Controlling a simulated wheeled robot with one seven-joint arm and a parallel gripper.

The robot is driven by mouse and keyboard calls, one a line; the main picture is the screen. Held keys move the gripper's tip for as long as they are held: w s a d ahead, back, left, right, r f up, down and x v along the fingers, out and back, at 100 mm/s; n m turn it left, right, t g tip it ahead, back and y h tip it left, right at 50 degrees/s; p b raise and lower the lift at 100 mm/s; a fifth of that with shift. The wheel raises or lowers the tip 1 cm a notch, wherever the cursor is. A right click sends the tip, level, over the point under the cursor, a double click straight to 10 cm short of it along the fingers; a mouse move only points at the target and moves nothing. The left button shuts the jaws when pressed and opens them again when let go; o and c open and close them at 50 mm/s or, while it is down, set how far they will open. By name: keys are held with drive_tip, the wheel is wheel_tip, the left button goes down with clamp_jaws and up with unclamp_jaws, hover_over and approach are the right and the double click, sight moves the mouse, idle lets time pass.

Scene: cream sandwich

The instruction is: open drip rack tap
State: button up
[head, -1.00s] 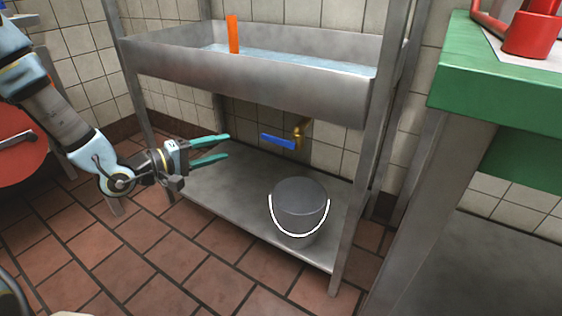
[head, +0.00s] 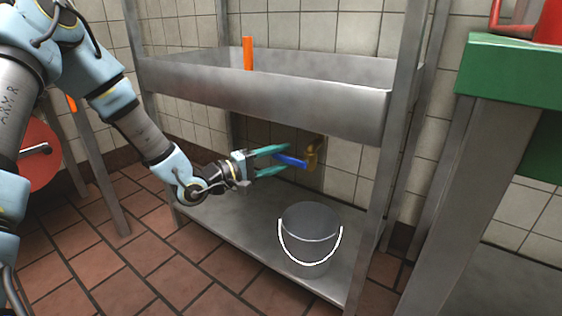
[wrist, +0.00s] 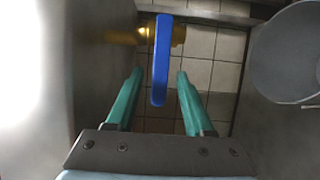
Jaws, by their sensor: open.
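The tap has a blue lever (head: 291,160) on a brass body (head: 312,155), under the metal basin of the rack (head: 260,92). The lever sticks out to the left of the body in the head view. My gripper (head: 284,160) is open, with its teal fingers above and below the lever. In the wrist view the blue lever (wrist: 161,58) reaches down between the two fingertips (wrist: 158,77), with gaps visible on both sides. The brass body (wrist: 178,35) is partly behind the lever there.
A grey bucket (head: 310,240) with a white handle stands on the lower shelf (head: 240,228), below and right of the tap. A rack leg (head: 395,150) stands to the right. An orange upright piece (head: 248,53) shows in the basin. A green-topped table (head: 515,72) is at the right.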

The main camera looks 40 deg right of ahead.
drive_tip(key=shift+d, duration=0.2)
clamp_jaws()
idle(0.3)
idle(1.1)
